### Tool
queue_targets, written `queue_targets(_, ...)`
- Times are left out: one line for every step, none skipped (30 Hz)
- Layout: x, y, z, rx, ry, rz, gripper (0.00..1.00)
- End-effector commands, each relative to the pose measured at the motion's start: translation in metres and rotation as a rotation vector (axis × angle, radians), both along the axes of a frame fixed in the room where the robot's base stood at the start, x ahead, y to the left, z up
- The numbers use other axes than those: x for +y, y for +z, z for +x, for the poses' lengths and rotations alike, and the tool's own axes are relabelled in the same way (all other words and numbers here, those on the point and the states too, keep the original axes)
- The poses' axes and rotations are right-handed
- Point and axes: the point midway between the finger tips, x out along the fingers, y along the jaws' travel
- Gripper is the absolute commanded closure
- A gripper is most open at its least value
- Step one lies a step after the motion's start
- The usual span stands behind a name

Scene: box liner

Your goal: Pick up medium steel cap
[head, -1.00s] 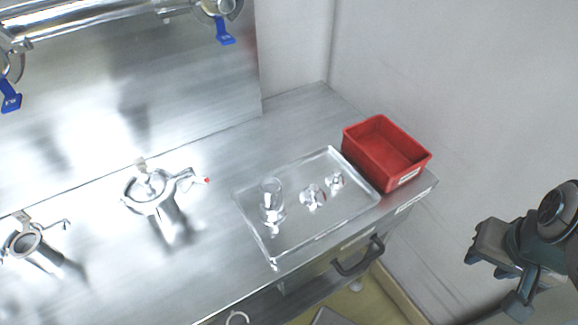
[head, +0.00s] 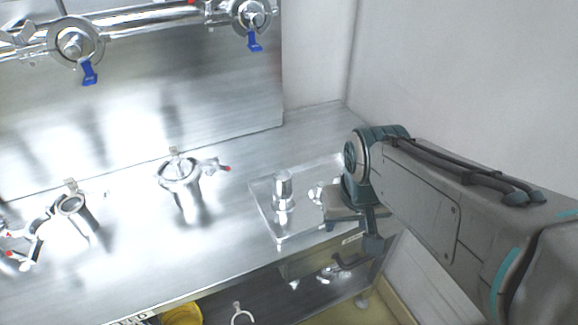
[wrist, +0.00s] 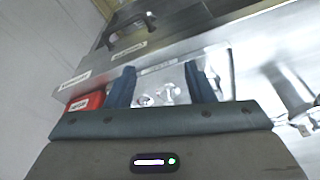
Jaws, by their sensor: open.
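The clear tray (head: 262,214) sits on the steel counter and holds several shiny steel pieces. A tall steel piece (head: 283,187) stands at its left. A smaller steel cap (head: 317,194), apparently the medium one, lies right of it, partly hidden by my gripper. In the wrist view, two small steel pieces show between my fingers; the right one (wrist: 168,93) seems to be the medium cap. My gripper (wrist: 160,72) is open and empty, with its fingers apart on either side of the view of these pieces. It is over the right part of the tray in the head view, not visibly touching them.
A red bin (wrist: 87,101) stands beside the tray, hidden behind my arm in the head view. Steel fittings with clamps (head: 181,172) stand on the counter to the left. A pipe with blue-handled valves (head: 75,45) runs along the back. A wall bounds the right side.

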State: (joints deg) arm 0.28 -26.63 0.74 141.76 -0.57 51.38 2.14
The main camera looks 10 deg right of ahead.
Motion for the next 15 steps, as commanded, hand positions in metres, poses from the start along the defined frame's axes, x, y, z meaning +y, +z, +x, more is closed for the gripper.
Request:
queue_targets(0.0, 0.005, 0.009, 0.011, -0.002, -0.007, 0.52)
queue_targets(-0.002, 0.007, 0.015, 0.02, -0.008, -0.013, 0.52)
queue_targets(-0.003, 0.012, 0.025, 0.034, -0.011, -0.02, 0.52)
queue_targets(-0.003, 0.015, 0.034, 0.045, -0.012, -0.026, 0.52)
queue_targets(-0.003, 0.018, 0.043, 0.057, -0.013, -0.031, 0.52)
queue_targets(-0.002, 0.022, 0.056, 0.075, -0.013, -0.037, 0.52)
queue_targets(-0.001, 0.025, 0.067, 0.087, -0.014, -0.041, 0.52)
queue_targets(0.0, 0.027, 0.077, 0.101, -0.014, -0.043, 0.52)
queue_targets(0.001, 0.029, 0.092, 0.119, -0.014, -0.043, 0.52)
queue_targets(0.002, 0.03, 0.102, 0.132, -0.013, -0.042, 0.52)
queue_targets(0.003, 0.031, 0.112, 0.143, -0.014, -0.041, 0.52)
queue_targets(0.004, 0.032, 0.125, 0.158, -0.012, -0.037, 0.52)
queue_targets(0.005, 0.033, 0.134, 0.168, -0.012, -0.033, 0.52)
queue_targets(0.005, 0.033, 0.142, 0.179, -0.012, -0.029, 0.52)
queue_targets(0.005, 0.033, 0.153, 0.19, -0.013, -0.023, 0.52)
